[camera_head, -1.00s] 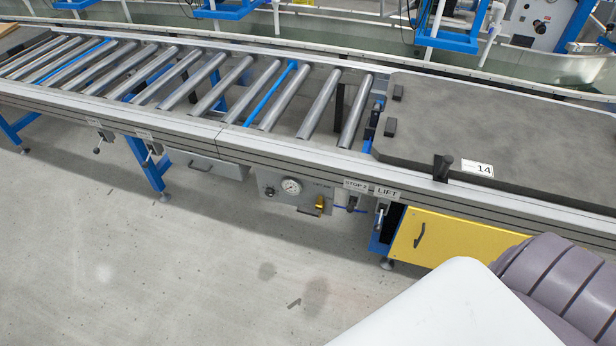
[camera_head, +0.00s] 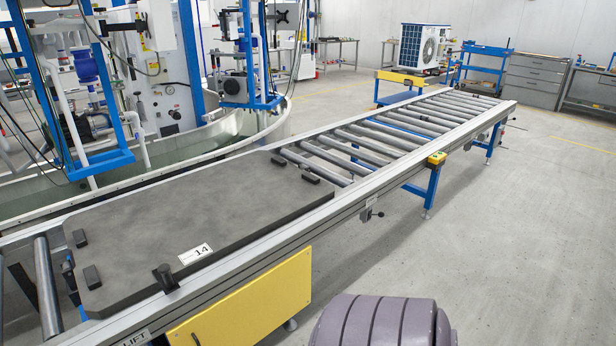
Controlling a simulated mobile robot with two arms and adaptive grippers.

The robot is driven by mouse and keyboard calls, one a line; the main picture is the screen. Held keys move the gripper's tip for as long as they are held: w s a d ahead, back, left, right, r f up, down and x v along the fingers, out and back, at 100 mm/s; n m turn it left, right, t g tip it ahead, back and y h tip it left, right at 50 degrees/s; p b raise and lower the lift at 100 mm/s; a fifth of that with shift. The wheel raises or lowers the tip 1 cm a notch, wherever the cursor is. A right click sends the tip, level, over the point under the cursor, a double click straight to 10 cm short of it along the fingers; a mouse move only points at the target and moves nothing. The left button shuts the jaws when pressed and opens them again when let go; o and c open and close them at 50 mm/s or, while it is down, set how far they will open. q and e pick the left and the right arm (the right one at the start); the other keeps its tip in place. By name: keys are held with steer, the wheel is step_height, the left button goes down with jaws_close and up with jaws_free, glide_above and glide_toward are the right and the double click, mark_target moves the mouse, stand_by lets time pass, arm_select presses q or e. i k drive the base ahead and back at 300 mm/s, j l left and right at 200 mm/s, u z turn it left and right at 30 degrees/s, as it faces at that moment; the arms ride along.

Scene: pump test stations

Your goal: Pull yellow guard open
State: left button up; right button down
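The yellow guard (camera_head: 240,304) is a flat yellow panel under the near rail of the conveyor, below the dark plate marked 14. It is at the lower left of the head view and looks closed against the frame. A dark handle shows on its left part, near the LIFT label (camera_head: 136,338). A purple-grey ribbed part of my arm shows at the bottom edge, to the right of the guard and apart from it in the picture. Neither of my grippers is in view.
The dark plate (camera_head: 190,215) lies on the roller conveyor (camera_head: 400,130), which runs to the back right. A water channel (camera_head: 215,160) runs behind. The floor at right (camera_head: 520,240) is clear.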

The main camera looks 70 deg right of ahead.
mark_target(244, 317)
steer(key=z, duration=1.75)
